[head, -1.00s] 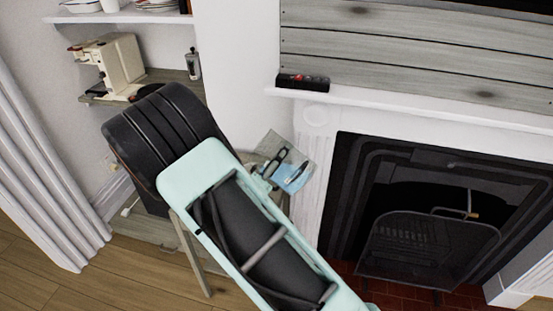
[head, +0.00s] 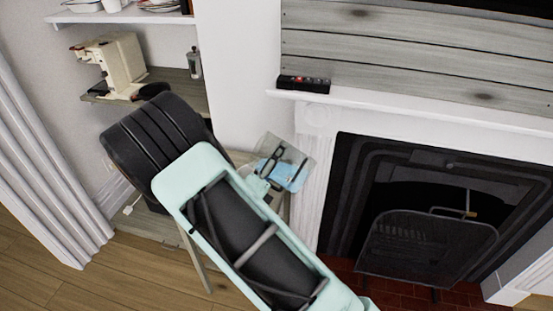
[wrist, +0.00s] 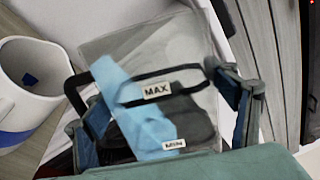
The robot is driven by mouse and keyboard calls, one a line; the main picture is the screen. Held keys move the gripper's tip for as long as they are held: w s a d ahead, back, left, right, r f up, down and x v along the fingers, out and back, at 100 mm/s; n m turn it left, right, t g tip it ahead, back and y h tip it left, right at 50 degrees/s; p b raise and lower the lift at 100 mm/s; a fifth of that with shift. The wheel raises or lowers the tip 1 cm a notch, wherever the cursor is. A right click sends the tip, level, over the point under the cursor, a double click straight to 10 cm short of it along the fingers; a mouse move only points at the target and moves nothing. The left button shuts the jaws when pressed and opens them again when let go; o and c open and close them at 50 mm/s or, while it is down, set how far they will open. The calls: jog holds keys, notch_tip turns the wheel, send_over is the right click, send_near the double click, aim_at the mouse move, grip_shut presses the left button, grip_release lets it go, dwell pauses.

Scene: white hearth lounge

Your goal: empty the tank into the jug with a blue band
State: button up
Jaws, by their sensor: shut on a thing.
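A clear tank with MAX and MIN labels shows in the wrist view (wrist: 195,95) and the head view (head: 296,158). It holds blue water and is tilted, with the water lying slanted along one side. My gripper (wrist: 165,120) is shut on the tank, one finger at each side; in the head view it shows at the tank's lower left (head: 264,184). A white jug (wrist: 18,105) with a blue band near its base stands left of the tank in the wrist view, its mouth open. I see no stream between them. The jug is hidden in the head view.
A fireplace (head: 425,215) with a white mantel stands close on the right of the tank. A small dark box with red marks (head: 303,83) lies on the mantel. Shelves with a cream machine (head: 108,60) are at the back left, beside a white curtain (head: 40,170).

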aim_at(263, 157)
jog(key=shift+w+a+r+n+p, duration=0.1)
jog(key=shift+a+r+n+p, duration=0.1)
jog(key=shift+r+n+p, duration=0.7)
jog(key=shift+w+a+r+n+p, duration=0.15)
jog(key=shift+n+p, duration=0.25)
jog(key=shift+p, duration=1)
jog(key=shift+a+r+p, duration=0.1)
jog(key=shift+p, duration=0.35)
jog(key=shift+n, duration=0.3)
jog(key=shift+a+r+n+p, duration=0.2)
jog(key=shift+n+p, duration=0.1)
jog(key=shift+p, duration=0.25)
jog(key=shift+w, duration=0.1)
jog(key=shift+w+a+r+n+p, duration=0.15)
jog(key=shift+w+a+n+p, duration=0.2)
jog(key=shift+a, duration=0.2)
dwell(0.3)
